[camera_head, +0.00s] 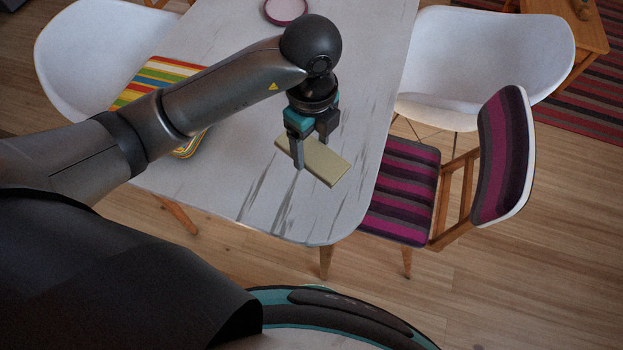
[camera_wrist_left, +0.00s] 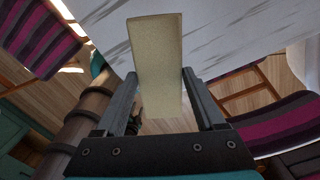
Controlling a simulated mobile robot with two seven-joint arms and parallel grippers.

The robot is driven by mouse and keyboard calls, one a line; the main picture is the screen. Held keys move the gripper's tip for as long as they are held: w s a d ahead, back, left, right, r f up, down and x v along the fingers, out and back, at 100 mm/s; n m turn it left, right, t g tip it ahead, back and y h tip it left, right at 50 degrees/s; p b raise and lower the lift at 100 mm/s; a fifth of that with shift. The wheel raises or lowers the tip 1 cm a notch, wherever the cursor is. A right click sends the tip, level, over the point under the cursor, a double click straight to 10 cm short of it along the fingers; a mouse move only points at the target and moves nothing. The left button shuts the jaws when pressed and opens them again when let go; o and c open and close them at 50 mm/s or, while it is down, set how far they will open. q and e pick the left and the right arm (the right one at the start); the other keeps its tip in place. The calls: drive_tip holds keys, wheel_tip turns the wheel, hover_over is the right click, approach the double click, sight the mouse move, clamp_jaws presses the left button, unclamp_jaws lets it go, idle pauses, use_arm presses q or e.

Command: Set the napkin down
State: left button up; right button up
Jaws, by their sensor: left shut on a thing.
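The napkin (camera_head: 322,163) is a flat, pale yellow-beige rectangle. My left gripper (camera_head: 306,162) is shut on it, with one finger in front of it in the head view. The napkin shows over the white marbled table (camera_head: 240,180), near its front right end. I cannot tell whether it touches the tabletop. In the left wrist view the napkin (camera_wrist_left: 158,65) stands lengthwise between the two fingers of the left gripper (camera_wrist_left: 160,80). My right gripper is not in view.
A striped colourful placemat (camera_head: 160,75) lies at the table's left side, partly behind my arm. A dark pink plate (camera_head: 286,10) is at the far end. White chairs (camera_head: 480,55) and a purple striped chair (camera_head: 500,150) stand close around the table. The tabletop right of the gripper is clear.

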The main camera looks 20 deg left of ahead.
use_arm(q)
drive_tip(key=b, duration=0.2)
hover_over(311, 186)
wheel_tip(311, 186, down, 9)
drive_tip(key=shift+f+b, duration=0.35)
drive_tip(key=shift+f, duration=1.6)
drive_tip(key=shift+f, duration=0.15)
drive_tip(key=o, duration=1.3)
wheel_tip(311, 186, up, 12)
drive_tip(key=p, duration=0.3)
drive_tip(key=shift+r, duration=0.2)
